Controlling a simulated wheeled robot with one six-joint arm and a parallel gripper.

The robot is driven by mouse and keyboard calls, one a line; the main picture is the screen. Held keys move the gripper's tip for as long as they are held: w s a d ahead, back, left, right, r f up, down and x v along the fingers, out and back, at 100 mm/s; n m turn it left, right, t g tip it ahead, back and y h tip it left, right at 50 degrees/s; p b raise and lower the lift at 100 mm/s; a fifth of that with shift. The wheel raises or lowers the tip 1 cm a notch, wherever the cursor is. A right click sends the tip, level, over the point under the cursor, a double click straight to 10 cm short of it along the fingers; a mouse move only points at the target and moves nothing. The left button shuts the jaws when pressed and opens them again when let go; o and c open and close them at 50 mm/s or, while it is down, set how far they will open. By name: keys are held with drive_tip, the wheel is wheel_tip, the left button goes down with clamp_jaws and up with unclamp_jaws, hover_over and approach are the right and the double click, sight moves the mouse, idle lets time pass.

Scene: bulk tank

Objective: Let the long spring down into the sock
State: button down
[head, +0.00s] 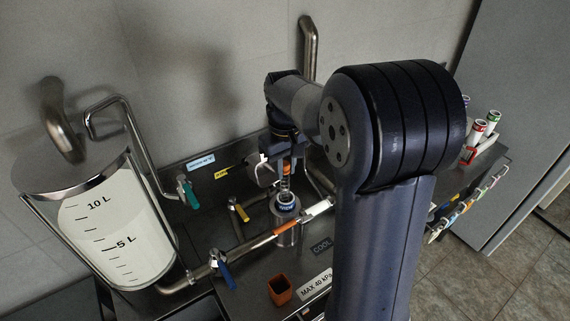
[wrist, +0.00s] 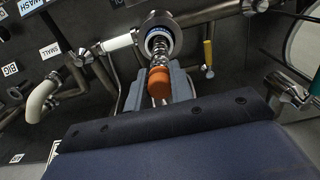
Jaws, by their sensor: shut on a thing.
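My gripper (head: 281,160) is shut on the orange end of the long spring (head: 285,181). In the wrist view the gripper's grey fingers (wrist: 159,85) flank that orange end, and the steel coils of the spring (wrist: 158,54) run away toward the sock's mouth. The sock (head: 287,197) shows as a pale ring with a blue band at the top of an upright steel housing (head: 286,236); its ring also shows in the wrist view (wrist: 148,42). The spring's far end is at the mouth. How deep it sits inside is hidden.
A large clear jar with litre marks (head: 116,238) stands at the left. Steel pipes with a blue valve handle (head: 223,268), a yellow one (head: 239,211) and a green one (head: 188,192) surround the housing. An orange square cup (head: 280,290) stands in front.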

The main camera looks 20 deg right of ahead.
sight(285, 186)
drive_tip(key=shift+f+b, duration=2.05)
drive_tip(key=shift+f, duration=1.4)
drive_tip(key=c, duration=1.2)
unclamp_jaws()
drive_tip(key=shift+o, duration=0.2)
wheel_tip(285, 186, up, 11)
drive_tip(key=shift+f, duration=0.15)
